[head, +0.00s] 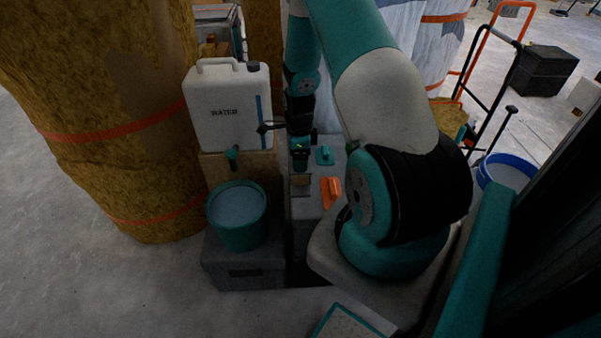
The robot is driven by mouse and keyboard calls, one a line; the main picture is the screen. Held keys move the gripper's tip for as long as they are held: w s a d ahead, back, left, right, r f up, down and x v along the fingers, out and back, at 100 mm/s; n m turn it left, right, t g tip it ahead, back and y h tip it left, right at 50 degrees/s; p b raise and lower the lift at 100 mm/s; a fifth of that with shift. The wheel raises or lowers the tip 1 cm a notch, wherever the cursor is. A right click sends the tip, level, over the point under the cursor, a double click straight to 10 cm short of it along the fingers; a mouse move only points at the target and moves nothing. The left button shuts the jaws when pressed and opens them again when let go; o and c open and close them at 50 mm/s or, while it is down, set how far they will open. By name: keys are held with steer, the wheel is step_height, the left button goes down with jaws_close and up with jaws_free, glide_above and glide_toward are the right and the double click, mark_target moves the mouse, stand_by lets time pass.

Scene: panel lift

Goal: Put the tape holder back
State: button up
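My arm reaches down over a narrow grey work surface (308,212) in the middle of the head view. My gripper (300,164) is small and dark there, and its fingers are too small and dark to read. Just below it in the picture is a small olive-brown box-like item (301,184); I cannot tell whether they touch. An orange tool-like item (330,191) and a small teal item (325,155) lie to its right. I cannot tell for sure which of these is the tape holder.
A white water canister (228,106) with a tap stands left of my gripper. Below it a teal bucket (238,218) of water stands on a grey box (236,262). Large strapped insulation rolls (120,110) fill the left. A hand truck (492,90) and blue bucket (508,171) are at right.

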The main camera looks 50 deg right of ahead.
steer(key=shift+f, duration=3.55)
steer(key=o, duration=0.8)
steer(key=shift+f, duration=0.1)
steer(key=shift+o, duration=0.2)
